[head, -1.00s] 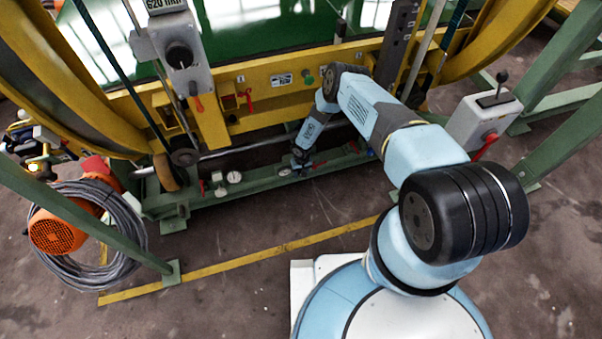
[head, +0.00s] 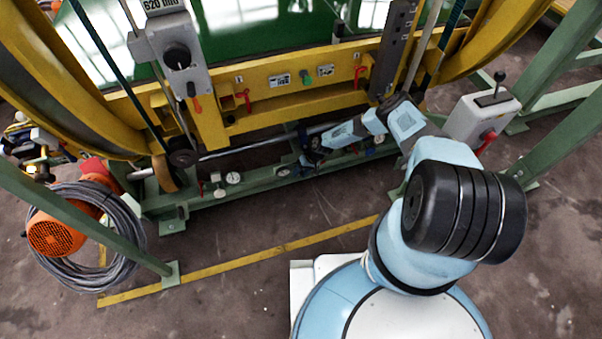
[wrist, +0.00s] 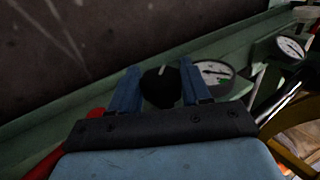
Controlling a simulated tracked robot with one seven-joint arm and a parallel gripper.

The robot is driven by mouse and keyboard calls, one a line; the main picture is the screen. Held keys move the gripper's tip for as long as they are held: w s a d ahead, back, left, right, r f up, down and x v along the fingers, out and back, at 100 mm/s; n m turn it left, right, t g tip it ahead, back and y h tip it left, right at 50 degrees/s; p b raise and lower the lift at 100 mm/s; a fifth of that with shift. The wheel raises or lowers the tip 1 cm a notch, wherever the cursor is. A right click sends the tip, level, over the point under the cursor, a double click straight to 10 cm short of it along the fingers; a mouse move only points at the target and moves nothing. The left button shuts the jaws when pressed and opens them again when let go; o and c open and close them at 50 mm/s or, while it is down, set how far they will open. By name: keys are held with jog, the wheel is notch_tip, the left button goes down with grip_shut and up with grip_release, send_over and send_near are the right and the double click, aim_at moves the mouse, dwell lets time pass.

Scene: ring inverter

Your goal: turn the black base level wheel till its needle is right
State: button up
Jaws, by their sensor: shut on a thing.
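The black wheel (wrist: 160,90) sits on the green base beam, with a pale mark on its far edge in the wrist view. My gripper (wrist: 158,84) has its two blue fingers on either side of it, shut on it. A round white-faced dial (wrist: 213,72) stands just right of the wheel, partly behind the right finger. Its needle is too small and dim to read. In the head view my gripper (head: 306,163) is low at the green base beam (head: 258,184) and hides the wheel.
Another dial (wrist: 290,47) stands farther right in the wrist view, and a red part (wrist: 78,143) is at lower left. In the head view, two pale gauges (head: 233,178) sit left on the beam. A yellow frame (head: 285,107) rises behind.

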jog(key=shift+w+d, duration=0.1)
jog(key=shift+d, duration=0.1)
dwell(0.5)
jog(key=o, duration=1.1)
jog(key=shift+a, duration=0.1)
jog(key=shift+c, duration=0.2)
jog(key=v, duration=0.7)
jog(key=shift+d, duration=0.25)
